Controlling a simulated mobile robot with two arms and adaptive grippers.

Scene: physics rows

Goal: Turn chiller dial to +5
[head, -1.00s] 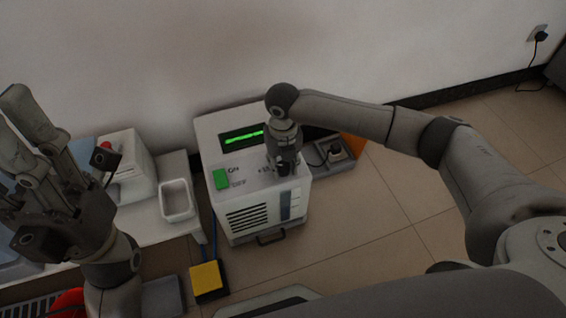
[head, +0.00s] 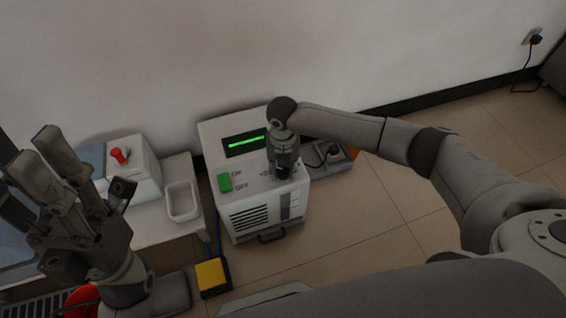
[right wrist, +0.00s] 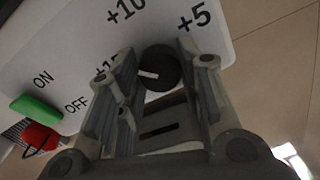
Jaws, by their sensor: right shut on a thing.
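The chiller (head: 262,212) is a white box on the floor by the wall, with a lit green display and a green ON/OFF switch (head: 225,182) on top. Its black dial (right wrist: 160,67) shows in the right wrist view, near the printed +10 and +5. The dial's white mark points left, toward a label starting "+1" that a finger partly hides. My right gripper (right wrist: 160,85) is shut on the dial, one finger each side; in the head view (head: 284,172) it hides the dial. My left gripper (head: 85,170) is open and empty at the left, away from the chiller.
A white table (head: 150,222) left of the chiller holds a white device with a red knob (head: 118,156) and a white tray (head: 183,213). A yellow block (head: 211,273) lies on the floor in front.

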